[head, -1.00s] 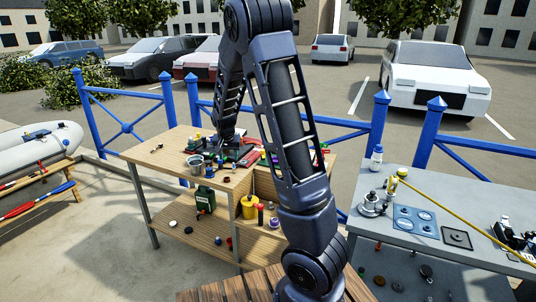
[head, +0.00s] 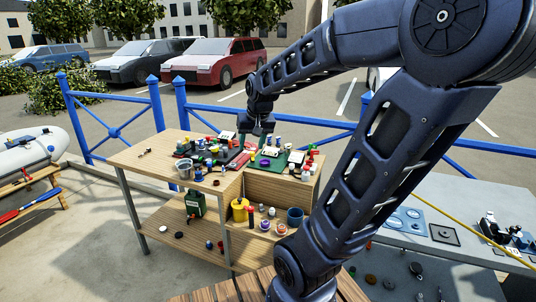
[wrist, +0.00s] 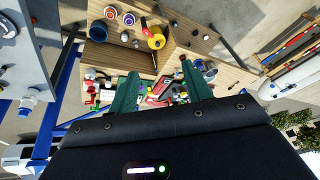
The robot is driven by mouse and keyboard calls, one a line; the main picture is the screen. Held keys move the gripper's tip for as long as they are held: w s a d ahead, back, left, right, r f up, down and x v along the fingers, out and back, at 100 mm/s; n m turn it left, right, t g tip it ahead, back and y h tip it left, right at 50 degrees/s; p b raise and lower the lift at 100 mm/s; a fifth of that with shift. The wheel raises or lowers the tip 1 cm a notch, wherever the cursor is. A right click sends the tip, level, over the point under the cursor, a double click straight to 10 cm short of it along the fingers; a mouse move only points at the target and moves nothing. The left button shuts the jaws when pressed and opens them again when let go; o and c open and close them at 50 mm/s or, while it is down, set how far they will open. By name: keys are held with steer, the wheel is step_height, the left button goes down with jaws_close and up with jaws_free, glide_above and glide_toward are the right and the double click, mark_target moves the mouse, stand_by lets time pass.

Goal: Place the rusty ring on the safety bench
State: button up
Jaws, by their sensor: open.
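My gripper (head: 256,146) hangs over the back of the wooden workbench (head: 140,158), above its cluttered top. In the wrist view its two green fingers stand wide apart, with nothing held between them (wrist: 161,84). I cannot pick out the rusty ring for certain. Small items crowd the workbench top, and several small round things lie on the lower shelves, too small to identify. No label shows which surface is the safety bench. A grey bench (head: 455,205) stands at the right, partly hidden by my arm.
The workbench carries a grey bucket (head: 186,170) and a purple ring-shaped item (head: 265,162). A blue railing (head: 117,115) runs behind. An inflatable boat (head: 25,152) lies at the left. The workbench's left top is mostly clear.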

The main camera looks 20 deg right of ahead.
steer(key=s+r+n, duration=0.1)
steer(key=s, duration=1.1)
steer(key=shift+d+h, duration=0.35)
steer(key=shift+h, duration=0.05)
stand_by(0.4)
